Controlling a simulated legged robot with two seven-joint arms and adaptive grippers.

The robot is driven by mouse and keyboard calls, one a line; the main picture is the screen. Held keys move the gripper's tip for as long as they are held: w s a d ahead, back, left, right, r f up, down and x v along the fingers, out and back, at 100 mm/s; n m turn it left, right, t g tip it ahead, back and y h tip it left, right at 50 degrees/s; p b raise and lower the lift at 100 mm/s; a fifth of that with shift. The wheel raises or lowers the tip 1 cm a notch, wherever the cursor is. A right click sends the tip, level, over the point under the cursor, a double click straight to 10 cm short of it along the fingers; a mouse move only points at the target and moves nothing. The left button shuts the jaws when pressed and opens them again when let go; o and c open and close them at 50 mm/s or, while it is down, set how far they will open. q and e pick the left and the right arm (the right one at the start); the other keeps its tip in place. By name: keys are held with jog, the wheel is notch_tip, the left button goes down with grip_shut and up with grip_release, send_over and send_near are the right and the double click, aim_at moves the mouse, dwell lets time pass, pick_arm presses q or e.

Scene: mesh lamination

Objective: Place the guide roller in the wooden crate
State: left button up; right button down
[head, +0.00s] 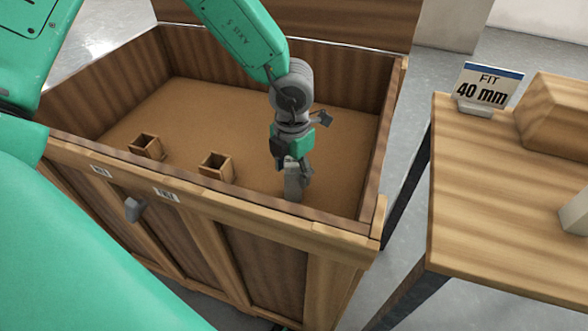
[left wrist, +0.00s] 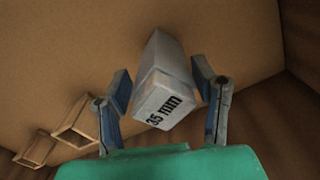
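The guide roller appears as a pale grey, block-like piece marked "35 mm" in the left wrist view (left wrist: 170,75). In the head view a pale part of it (head: 292,185) shows low inside the wooden crate (head: 270,212), behind the near wall. My left gripper (head: 298,170) is down inside the crate at the roller. In the left wrist view its two fingers (left wrist: 167,88) stand apart on either side of the roller, with narrow gaps showing. Whether the roller touches the crate floor is hard to tell. My right gripper is not in view.
Two small open wooden boxes (head: 215,165) (head: 146,146) stand on the crate floor left of the gripper. A wooden table (head: 480,220) at the right bears a "FIT 40 mm" sign (head: 486,88), a wooden block (head: 556,115) and a pale piece (head: 577,215). The crate's back floor is clear.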

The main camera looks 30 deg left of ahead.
pick_arm(q)
jog(key=shift+a+f, duration=0.1)
jog(key=shift+a, duration=0.3)
jog(key=r+p, duration=0.4)
jog(key=r, duration=0.7)
jog(key=shift+d+r, duration=0.1)
jog(key=shift+d, duration=0.1)
jog(key=shift+a+r+p, duration=0.15)
jog(key=shift+r+p, duration=0.25)
jog(key=shift+r, duration=0.15)
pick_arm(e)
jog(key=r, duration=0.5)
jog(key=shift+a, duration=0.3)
pick_arm(q)
jog(key=shift+r, duration=0.1)
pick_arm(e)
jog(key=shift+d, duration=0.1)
